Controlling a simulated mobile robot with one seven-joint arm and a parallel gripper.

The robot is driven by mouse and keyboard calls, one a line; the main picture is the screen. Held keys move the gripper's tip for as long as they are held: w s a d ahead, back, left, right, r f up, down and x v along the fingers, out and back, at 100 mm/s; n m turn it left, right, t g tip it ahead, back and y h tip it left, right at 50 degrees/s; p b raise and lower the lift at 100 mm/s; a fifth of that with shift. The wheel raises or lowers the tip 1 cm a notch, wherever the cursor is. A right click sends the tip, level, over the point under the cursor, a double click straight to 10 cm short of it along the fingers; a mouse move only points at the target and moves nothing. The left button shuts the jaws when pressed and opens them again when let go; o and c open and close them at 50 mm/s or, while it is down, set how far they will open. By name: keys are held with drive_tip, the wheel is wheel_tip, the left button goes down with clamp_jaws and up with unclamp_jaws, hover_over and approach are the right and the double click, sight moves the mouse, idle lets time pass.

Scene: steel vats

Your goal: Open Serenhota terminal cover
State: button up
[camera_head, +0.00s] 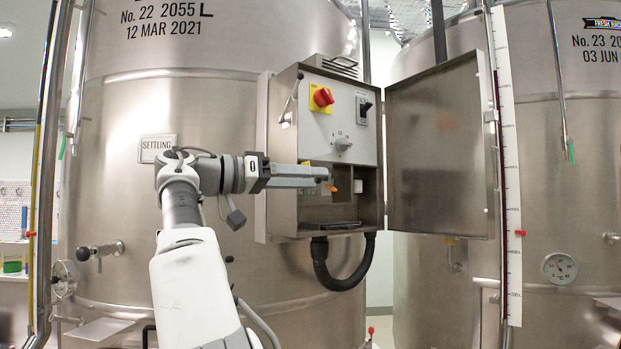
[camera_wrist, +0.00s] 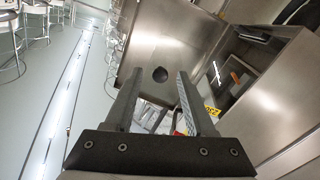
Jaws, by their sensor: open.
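The grey steel terminal box (camera_head: 281,150) is mounted on the vat front. Its cover (camera_head: 437,150) is swung wide open to the right, showing its bare inner face. The box interior has an upper panel with a red knob on a yellow plate (camera_head: 321,97) and a lower recess with a small orange part (camera_head: 358,186). My gripper (camera_head: 326,180) is in front of the lower recess, pointing right toward the cover. In the wrist view, my gripper (camera_wrist: 157,78) is open and empty, with the likely cover face (camera_wrist: 160,52) ahead. Whether a finger touches the box is unclear.
A black hose (camera_head: 340,280) hangs below the box. A second vat (camera_head: 560,200) stands at right behind the cover, with a tall scale strip (camera_head: 508,200) beside the cover's edge. The wrist view shows open floor (camera_wrist: 60,80) at left with several stools.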

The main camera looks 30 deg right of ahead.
drive_tip(key=w+a+p, duration=0.1)
drive_tip(key=a+p, duration=0.4)
drive_tip(key=a, duration=1.1)
drive_tip(key=shift+w+a, duration=0.25)
drive_tip(key=shift+w, duration=0.1)
drive_tip(key=d+f+n+t+y, duration=0.2)
drive_tip(key=d+f+n+y, duration=0.25)
drive_tip(key=d, duration=0.65)
drive_tip(key=s+d+f+n+t+y, duration=0.2)
drive_tip(key=s+d+f+n+y, duration=0.25)
drive_tip(key=f, duration=0.35)
drive_tip(key=s+a+f+n+t+y, duration=0.1)
drive_tip(key=s+a+f+n+y, duration=0.2)
drive_tip(key=s+a+f, duration=0.5)
drive_tip(key=s+a+f+n+t+y, duration=0.2)
drive_tip(key=s+a+f+y, duration=0.4)
drive_tip(key=s+f, duration=0.7)
wheel_tip(320, 180, down, 4)
drive_tip(key=a+n, duration=0.1)
drive_tip(key=a, duration=0.1)
drive_tip(key=shift+s+a+r+n, duration=0.25)
drive_tip(key=shift+a+n, duration=0.05)
drive_tip(key=shift+a, duration=0.1)
